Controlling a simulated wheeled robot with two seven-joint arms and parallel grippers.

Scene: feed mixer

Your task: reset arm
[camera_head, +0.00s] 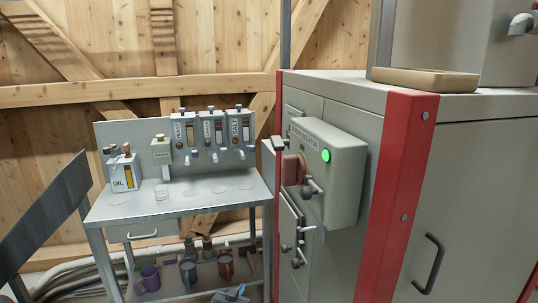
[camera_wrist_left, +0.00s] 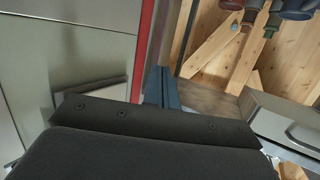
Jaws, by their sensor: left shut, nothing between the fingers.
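My left gripper (camera_head: 232,293) shows at the bottom edge of the head view, low in front of the table's lower shelf and left of the cabinet's red edge. Its blue-grey fingers are together and empty. In the left wrist view the closed fingers (camera_wrist_left: 161,88) stick out beyond the dark wrist housing, with nothing held. Most of the left arm is out of the head view. My right gripper is in neither view.
A grey cabinet (camera_head: 470,190) with red edges stands at right. Its control box (camera_head: 335,185) has a lit green lamp (camera_head: 326,156). A metal table (camera_head: 180,208) at left bears an oil container (camera_head: 124,174) and dispensers (camera_head: 212,130).

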